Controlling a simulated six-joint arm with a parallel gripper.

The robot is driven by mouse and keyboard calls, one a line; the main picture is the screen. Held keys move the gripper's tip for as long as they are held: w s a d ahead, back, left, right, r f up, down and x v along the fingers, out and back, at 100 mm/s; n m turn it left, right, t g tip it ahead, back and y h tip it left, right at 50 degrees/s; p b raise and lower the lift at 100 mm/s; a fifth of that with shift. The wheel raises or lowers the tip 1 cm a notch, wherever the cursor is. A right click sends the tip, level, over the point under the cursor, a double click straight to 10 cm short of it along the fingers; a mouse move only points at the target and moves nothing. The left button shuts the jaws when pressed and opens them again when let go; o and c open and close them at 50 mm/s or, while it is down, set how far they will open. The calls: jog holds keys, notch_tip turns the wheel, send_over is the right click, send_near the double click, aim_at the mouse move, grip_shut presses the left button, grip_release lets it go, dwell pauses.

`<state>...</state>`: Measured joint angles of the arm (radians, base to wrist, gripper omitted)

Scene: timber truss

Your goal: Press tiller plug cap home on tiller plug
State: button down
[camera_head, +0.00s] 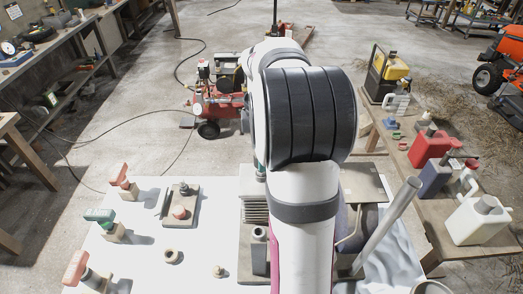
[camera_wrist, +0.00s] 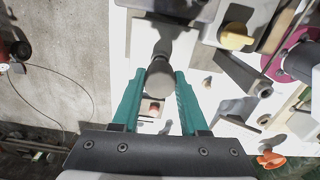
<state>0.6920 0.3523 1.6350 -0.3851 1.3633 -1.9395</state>
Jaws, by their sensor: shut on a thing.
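My gripper (camera_wrist: 160,74) shows in the wrist view with two teal fingers shut on a round grey-brown piece, which I take to be the tiller plug cap (camera_wrist: 160,84). A dark, narrower part (camera_wrist: 162,46) shows just beyond the held piece, close to a grey fixture at the top; I cannot tell whether they touch. I cannot pick out the tiller plug with certainty. In the head view my own arm hides the fingertips and the held piece.
In the head view the white table (camera_head: 145,225) bears wooden blocks with red and green tools on the left, and a small ring (camera_head: 172,256). A grey inclined tube (camera_head: 388,224) rises on the right. A side bench holds a red jug (camera_head: 430,147) and a white canister (camera_head: 480,220).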

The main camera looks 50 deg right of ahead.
jog(key=shift+f, duration=0.25)
jog(key=shift+c, duration=1.8)
grip_release()
jog(key=shift+f, duration=0.1)
notch_tip(320, 180, up, 15)
jog(key=s+a+f+m, duration=0.1)
jog(key=s+a+m, duration=0.15)
jog(key=a, duration=0.55)
jog(key=s+a+f+m, duration=0.1)
jog(key=a+f+m, duration=0.15)
jog(key=a, duration=0.45)
jog(key=s+a+f+m+y, duration=0.1)
jog(key=s+a+f+m, duration=0.9)
jog(key=s+a, duration=0.4)
jog(key=shift+s+f+y, duration=0.25)
jog(key=shift+f+y, duration=0.15)
jog(key=shift+f, duration=0.1)
